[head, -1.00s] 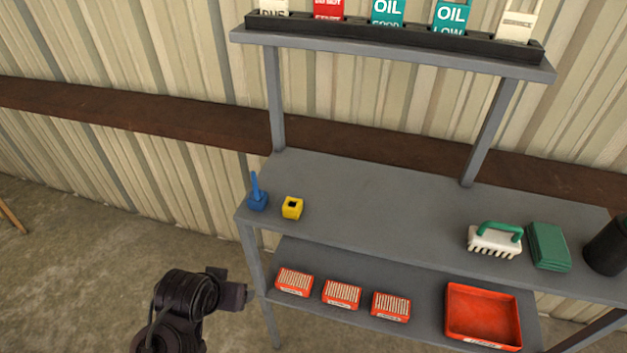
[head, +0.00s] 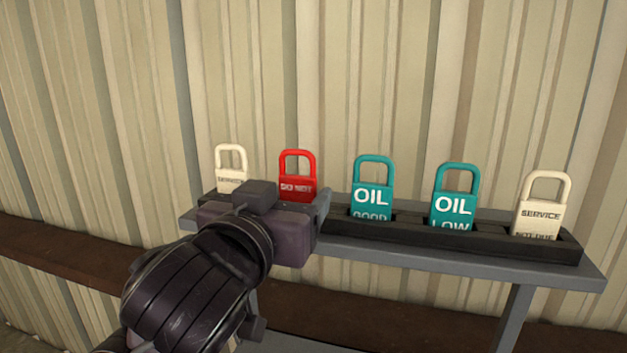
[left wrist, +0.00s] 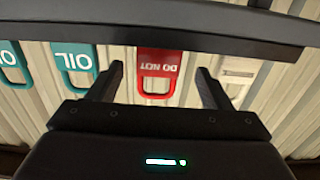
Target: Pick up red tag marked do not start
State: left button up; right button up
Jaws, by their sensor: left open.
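The red tag (head: 297,174) stands upright in the black rack (head: 450,240) on the top shelf, second from the left, with a loop handle on top. Its lower part is hidden behind my left gripper (head: 322,200) in the head view. In the left wrist view the red tag (left wrist: 160,72) appears upside down, with "DO NOT" readable, between the two spread fingers of my left gripper (left wrist: 160,85). The gripper is open and holds nothing. My right gripper is not in view.
A cream tag (head: 231,168) stands left of the red one. To its right are a teal "OIL GOOD" tag (head: 371,195), a teal "OIL LOW" tag (head: 453,205) and a cream "SERVICE" tag (head: 541,212). The corrugated wall (head: 400,80) is close behind the shelf (head: 500,270).

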aim_at(296, 182)
pick_arm(q)
jog(key=shift+r, duration=0.35)
jog(key=shift+w+d+r+p, duration=0.2)
jog(key=shift+w+r+p, duration=0.15)
jog(key=shift+w+p, duration=0.25)
jog(key=p+x, duration=0.1)
jog(key=x, duration=0.2)
jog(key=shift+w+d+f, duration=0.1)
jog(key=shift+d+f, duration=0.1)
jog(key=shift+w+d+f, duration=0.15)
jog(key=shift+w, duration=0.5)
jog(key=shift+c, duration=0.4)
jog(key=c, duration=1)
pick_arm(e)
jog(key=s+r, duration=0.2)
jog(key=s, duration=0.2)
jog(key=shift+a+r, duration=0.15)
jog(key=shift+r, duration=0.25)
